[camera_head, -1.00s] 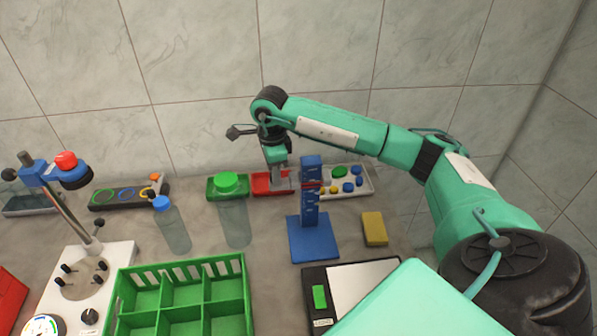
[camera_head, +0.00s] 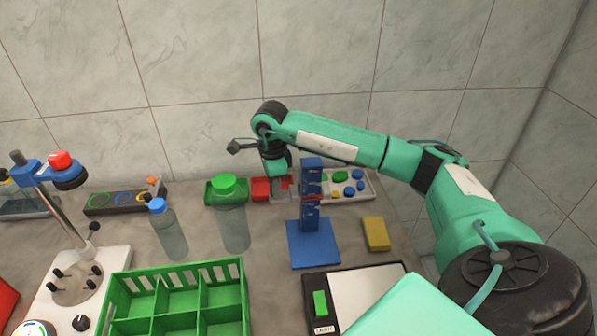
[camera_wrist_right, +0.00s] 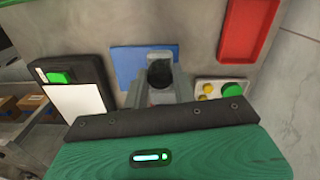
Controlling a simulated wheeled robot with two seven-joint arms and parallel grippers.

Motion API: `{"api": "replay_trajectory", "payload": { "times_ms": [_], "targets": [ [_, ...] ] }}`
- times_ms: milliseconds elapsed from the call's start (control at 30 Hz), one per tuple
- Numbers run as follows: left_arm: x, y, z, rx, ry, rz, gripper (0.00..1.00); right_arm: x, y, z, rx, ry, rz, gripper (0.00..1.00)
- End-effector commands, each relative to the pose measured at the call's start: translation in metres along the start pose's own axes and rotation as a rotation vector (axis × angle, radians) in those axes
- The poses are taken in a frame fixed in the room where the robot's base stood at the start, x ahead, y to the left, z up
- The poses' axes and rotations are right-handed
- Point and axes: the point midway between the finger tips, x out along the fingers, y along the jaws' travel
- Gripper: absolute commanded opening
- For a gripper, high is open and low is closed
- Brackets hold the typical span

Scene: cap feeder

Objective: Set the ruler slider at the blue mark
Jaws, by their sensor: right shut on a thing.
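The ruler is an upright blue post (camera_head: 311,172) on a square blue base (camera_head: 314,243). The base also shows in the right wrist view (camera_wrist_right: 128,62). A red slider (camera_head: 312,199) sits around the post, about halfway up. My right gripper (camera_head: 290,192) is at the post's left side at slider height, shut on the slider. In the right wrist view its grey fingers (camera_wrist_right: 160,88) straddle the post and hide most of the slider. I cannot make out a separate blue mark on the post. My left gripper is not in view.
A red tray (camera_head: 260,190) and a button panel (camera_head: 350,197) stand behind the post. A yellow block (camera_head: 376,233) lies to its right, a scale (camera_head: 365,290) in front. A clear bottle with a green cap (camera_head: 234,222) and a green crate (camera_head: 175,270) are to the left.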

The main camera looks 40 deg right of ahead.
Motion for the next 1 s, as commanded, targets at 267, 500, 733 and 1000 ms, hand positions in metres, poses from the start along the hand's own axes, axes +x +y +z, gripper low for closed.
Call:
{"api": "replay_trajectory", "payload": {
  "times_ms": [267,500,733,1000],
  "targets": [
    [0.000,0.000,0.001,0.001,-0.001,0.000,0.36,0.000,0.000,0.000,0.001,0.001,0.000,0.42],
    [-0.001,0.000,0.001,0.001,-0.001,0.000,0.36,-0.001,0.000,0.000,0.000,0.000,0.000,0.42],
    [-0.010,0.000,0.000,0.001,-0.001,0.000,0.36,-0.018,-0.001,0.000,0.000,-0.001,-0.002,0.42],
    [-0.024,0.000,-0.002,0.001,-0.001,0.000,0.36,-0.046,0.000,0.000,0.000,0.000,-0.001,0.42]
  ]
}}
